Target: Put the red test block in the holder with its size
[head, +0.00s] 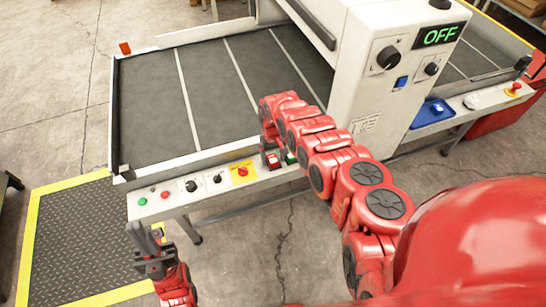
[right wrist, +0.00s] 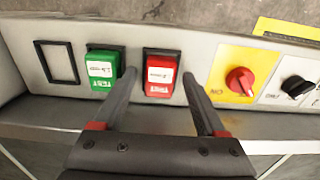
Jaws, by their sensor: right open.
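The red test block (right wrist: 162,88), with a white label, sits in a black frame on the conveyor's pale front panel in the right wrist view. A green block (right wrist: 102,72) with a similar label sits in a black frame to its left. An empty black frame (right wrist: 55,63) is further left. The label writing is too small to read. My right gripper (right wrist: 159,75) is open, its fingers either side of the red block, with gaps visible. In the head view the red block (head: 272,162) is partly hidden by my right arm. My left gripper (head: 150,237) is empty, low at left.
The front panel also carries a red knob on a yellow plate (right wrist: 239,81) and a black knob (right wrist: 295,86). The conveyor bed (head: 150,95) is clear.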

